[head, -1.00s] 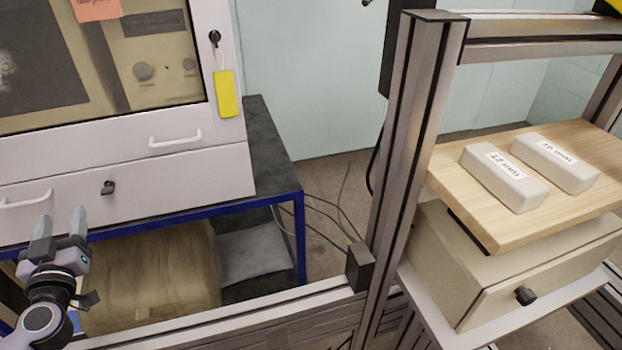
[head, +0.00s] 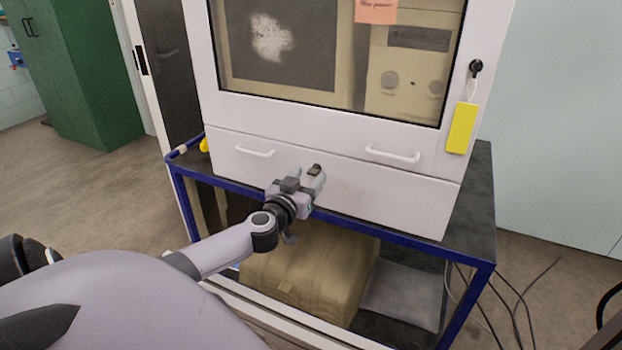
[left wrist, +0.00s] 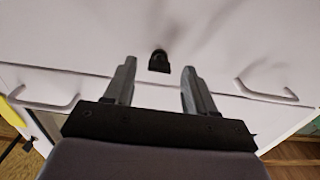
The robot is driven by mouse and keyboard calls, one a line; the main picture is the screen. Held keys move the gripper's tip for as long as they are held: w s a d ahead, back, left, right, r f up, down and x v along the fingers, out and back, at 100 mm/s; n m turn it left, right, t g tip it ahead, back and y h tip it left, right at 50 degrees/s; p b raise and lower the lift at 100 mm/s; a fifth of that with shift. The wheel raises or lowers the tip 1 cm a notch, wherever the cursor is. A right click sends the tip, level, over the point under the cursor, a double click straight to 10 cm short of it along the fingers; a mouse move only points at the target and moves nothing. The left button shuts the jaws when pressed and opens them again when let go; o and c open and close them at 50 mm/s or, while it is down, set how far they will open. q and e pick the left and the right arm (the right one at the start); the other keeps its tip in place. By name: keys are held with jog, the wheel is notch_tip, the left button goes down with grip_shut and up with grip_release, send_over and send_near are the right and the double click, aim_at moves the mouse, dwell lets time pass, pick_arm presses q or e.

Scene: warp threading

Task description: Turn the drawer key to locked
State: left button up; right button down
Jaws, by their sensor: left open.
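The drawer key (head: 314,170) is a small dark key in the lock on the white drawer front (head: 400,193). In the left wrist view the key (left wrist: 159,61) shows as a dark block between and just beyond my fingertips. My left gripper (head: 307,176) is open in front of the key, its two grey fingers pointing at the drawer front. In the left wrist view the open jaws (left wrist: 159,68) have one finger to each side of the key, with nothing held. Whether the fingers touch the key cannot be told. My right gripper is not in view.
Two white handles, left (head: 255,152) and right (head: 393,155), flank the lock. A blue-framed table (head: 470,300) carries the cabinet.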

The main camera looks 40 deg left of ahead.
pick_arm(q)
jog(key=shift+x, duration=0.9)
